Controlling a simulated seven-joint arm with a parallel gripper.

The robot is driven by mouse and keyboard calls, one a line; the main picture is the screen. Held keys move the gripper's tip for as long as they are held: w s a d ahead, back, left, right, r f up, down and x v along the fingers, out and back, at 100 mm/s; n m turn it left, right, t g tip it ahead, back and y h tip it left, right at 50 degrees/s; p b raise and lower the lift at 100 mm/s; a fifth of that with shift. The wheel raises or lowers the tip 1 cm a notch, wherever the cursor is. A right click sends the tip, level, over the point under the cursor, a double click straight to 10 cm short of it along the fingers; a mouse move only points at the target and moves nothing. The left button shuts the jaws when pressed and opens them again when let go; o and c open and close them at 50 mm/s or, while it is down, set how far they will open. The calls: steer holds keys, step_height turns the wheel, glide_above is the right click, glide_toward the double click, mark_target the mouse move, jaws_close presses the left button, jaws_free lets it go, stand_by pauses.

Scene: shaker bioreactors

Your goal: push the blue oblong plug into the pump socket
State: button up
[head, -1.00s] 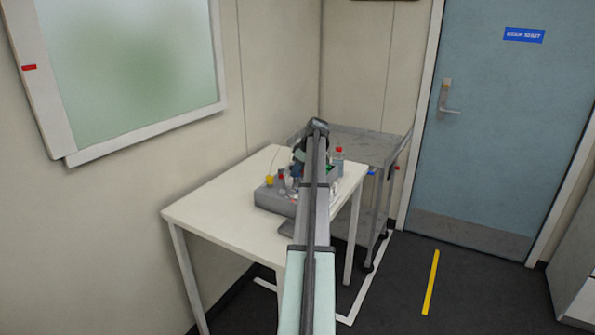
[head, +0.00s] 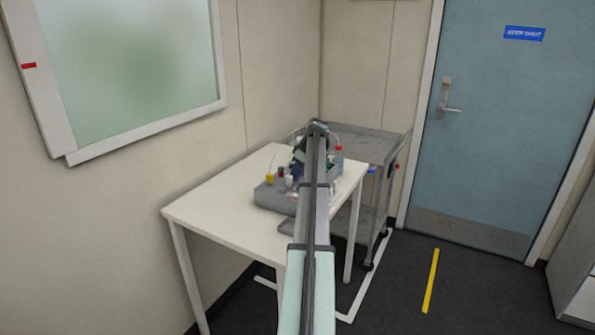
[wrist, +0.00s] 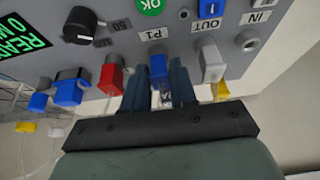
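In the wrist view, the two dark fingers of my gripper (wrist: 160,85) stand on either side of a blue plug (wrist: 160,70) and appear closed on it. The plug is up against the grey pump panel (wrist: 180,45), at the P1 label (wrist: 157,34). The socket there is hidden behind the plug, so I cannot tell how deep it sits. In the head view, my arm hides most of the gripper and all of this plug; the grey pump housing (head: 272,198) shows on the white table.
Close left of my fingers is a red plug (wrist: 111,78), then another blue plug (wrist: 68,90). Close right is a grey plug (wrist: 212,62) with a yellow end. A knob (wrist: 82,25) and a green OK button (wrist: 150,5) are also on the panel. A red-capped bottle (head: 338,163) stands behind.

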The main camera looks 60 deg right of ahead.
steer(key=o, duration=0.4)
steer(key=v, duration=1.4)
steer(key=shift+f, duration=0.15)
